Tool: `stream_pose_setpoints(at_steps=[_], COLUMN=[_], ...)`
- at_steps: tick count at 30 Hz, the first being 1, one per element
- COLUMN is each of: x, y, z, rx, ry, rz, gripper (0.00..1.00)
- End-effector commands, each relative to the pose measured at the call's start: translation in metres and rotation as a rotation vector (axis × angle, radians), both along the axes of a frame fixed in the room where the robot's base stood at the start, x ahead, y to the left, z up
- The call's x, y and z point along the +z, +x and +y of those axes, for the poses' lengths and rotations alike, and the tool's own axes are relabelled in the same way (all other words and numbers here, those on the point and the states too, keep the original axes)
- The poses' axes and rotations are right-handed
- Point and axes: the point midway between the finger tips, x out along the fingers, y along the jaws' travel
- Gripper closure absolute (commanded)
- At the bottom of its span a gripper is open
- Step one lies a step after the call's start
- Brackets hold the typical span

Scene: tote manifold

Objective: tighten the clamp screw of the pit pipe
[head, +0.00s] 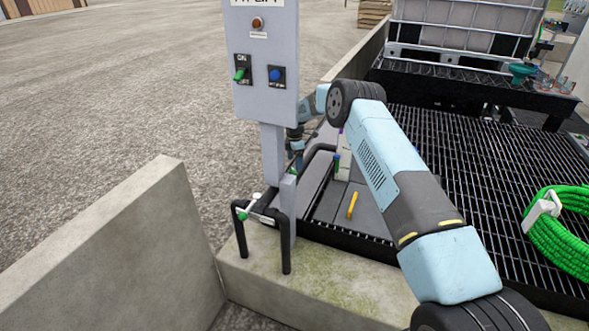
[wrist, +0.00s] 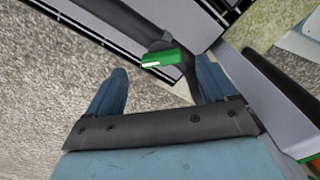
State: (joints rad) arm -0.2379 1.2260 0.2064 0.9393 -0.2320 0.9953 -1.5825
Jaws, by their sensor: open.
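My gripper (head: 294,166) is partly hidden behind the grey post in the head view. In the wrist view its two blue fingers (wrist: 163,73) are spread, with nothing between them. A green tab (wrist: 161,57) on a dark knob shows just beyond the fingertips, against a black pipe (wrist: 128,20). It looks like the clamp screw's handle, apart from both fingers. In the head view a black pipe (head: 318,149) bends beside the gripper. I cannot tell which part there is the clamp screw.
A grey control box (head: 262,60) on a post (head: 272,155) stands close to the gripper. A black rail (head: 285,240) with a green-ended fitting (head: 243,215) stands before it. Concrete walls (head: 120,240) border the pit.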

Motion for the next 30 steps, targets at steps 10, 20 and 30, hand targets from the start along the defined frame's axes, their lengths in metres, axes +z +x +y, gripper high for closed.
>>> stream_pose_setpoints(at_steps=[10,20,30], x=[-0.042,-0.046,-0.046], y=[0.000,0.000,0.000], z=[0.000,0.000,0.000], rx=[0.000,0.000,0.000], ry=[0.000,0.000,0.000], rz=[0.001,0.000,0.000], gripper=[0.15,0.15,0.42])
